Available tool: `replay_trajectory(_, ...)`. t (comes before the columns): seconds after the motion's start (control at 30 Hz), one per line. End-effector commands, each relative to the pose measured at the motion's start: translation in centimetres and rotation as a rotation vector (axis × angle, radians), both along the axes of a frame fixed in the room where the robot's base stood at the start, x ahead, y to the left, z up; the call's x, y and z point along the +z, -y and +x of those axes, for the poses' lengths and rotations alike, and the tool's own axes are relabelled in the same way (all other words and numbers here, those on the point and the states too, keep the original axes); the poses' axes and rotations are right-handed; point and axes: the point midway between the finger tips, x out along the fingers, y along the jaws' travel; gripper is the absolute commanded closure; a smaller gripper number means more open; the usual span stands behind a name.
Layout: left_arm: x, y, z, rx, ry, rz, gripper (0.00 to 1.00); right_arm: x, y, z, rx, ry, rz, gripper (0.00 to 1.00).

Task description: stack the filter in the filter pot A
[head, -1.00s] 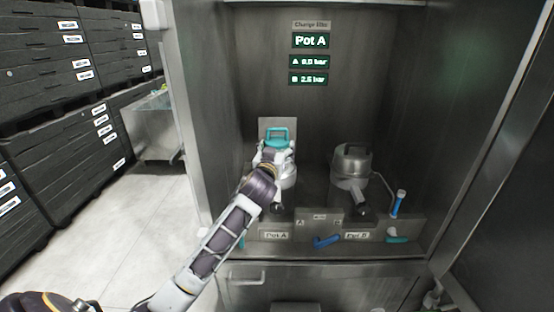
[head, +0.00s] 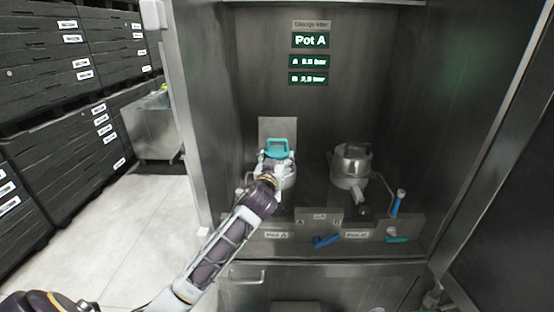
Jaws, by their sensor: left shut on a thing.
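A filter (head: 278,145) with a teal top and handle is at filter pot A (head: 289,183), on the left inside the steel cabinet. My left gripper (head: 273,165) is shut on the filter from the front. The gripper and arm hide part of pot A, so I cannot tell how deep the filter sits in it. Pot B (head: 351,165) stands to the right with its metal lid on. My right gripper is not in view.
Below the pots is a panel with a blue lever (head: 327,241), a teal handle (head: 397,239) and an upright blue handle (head: 398,203). Black crates (head: 60,140) stand at left. Floor between is clear.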

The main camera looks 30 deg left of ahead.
Motion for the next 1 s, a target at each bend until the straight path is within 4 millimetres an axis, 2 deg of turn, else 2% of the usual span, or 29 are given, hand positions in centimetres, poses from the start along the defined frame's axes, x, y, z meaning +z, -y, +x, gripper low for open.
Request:
replay_trajectory(0.87,-1.3,0.0,0.0,0.0,-0.001,0.0,0.78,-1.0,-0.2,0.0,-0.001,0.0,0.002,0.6)
replay_trajectory(0.9,-1.4,0.0,0.0,0.001,-0.004,-0.001,0.22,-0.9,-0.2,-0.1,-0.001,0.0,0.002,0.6)
replay_trajectory(1.0,-1.5,0.0,0.0,0.0,-0.006,-0.001,0.09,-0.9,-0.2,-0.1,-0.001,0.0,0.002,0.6)
